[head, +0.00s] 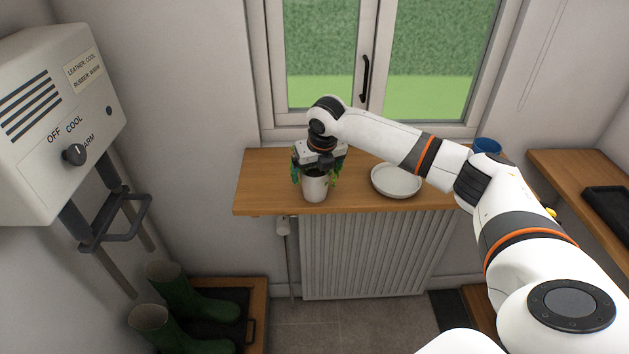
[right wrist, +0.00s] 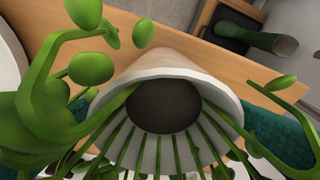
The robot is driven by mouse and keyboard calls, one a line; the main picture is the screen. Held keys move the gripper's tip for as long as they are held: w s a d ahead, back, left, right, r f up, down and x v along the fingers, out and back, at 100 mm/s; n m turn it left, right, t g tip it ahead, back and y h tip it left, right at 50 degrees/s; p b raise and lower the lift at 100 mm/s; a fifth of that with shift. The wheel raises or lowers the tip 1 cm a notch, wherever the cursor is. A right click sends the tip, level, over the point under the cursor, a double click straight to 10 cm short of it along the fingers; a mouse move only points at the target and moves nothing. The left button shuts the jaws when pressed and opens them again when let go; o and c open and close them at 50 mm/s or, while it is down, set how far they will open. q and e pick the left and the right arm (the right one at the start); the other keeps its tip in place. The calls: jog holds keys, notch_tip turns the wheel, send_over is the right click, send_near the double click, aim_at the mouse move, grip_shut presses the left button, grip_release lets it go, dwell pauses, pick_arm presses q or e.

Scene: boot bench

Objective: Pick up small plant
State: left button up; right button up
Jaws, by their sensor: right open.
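The small plant stands in a white pot (head: 315,190) on the wooden sill shelf, near its front edge, with green leaves trailing at both sides. My right gripper (head: 318,168) is directly over the plant, pointing down, and covers most of its top. In the right wrist view the pot (right wrist: 185,68) fills the middle, with dark soil and green stems around it. Teal finger pads show on both sides of the pot, and the jaws are open. Stems and leaves partly hide the pads, so I cannot tell whether they touch the pot. My left gripper is not in view.
A white plate (head: 396,181) lies on the shelf (head: 262,184) right of the plant, under my right arm. A blue cup (head: 487,146) stands farther right. The window (head: 365,60) is behind and a radiator (head: 370,255) below. Green boots (head: 195,300) stand at lower left.

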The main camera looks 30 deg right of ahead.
aim_at(315, 175)
jog(key=x, duration=0.3)
jog(key=shift+a+f+p, duration=0.15)
jog(key=shift+p, duration=0.25)
jog(key=shift+f, duration=0.2)
jog(key=shift+c, duration=1.1)
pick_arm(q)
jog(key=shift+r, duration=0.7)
pick_arm(e)
jog(key=shift+r, duration=0.1)
jog(key=c, duration=1.2)
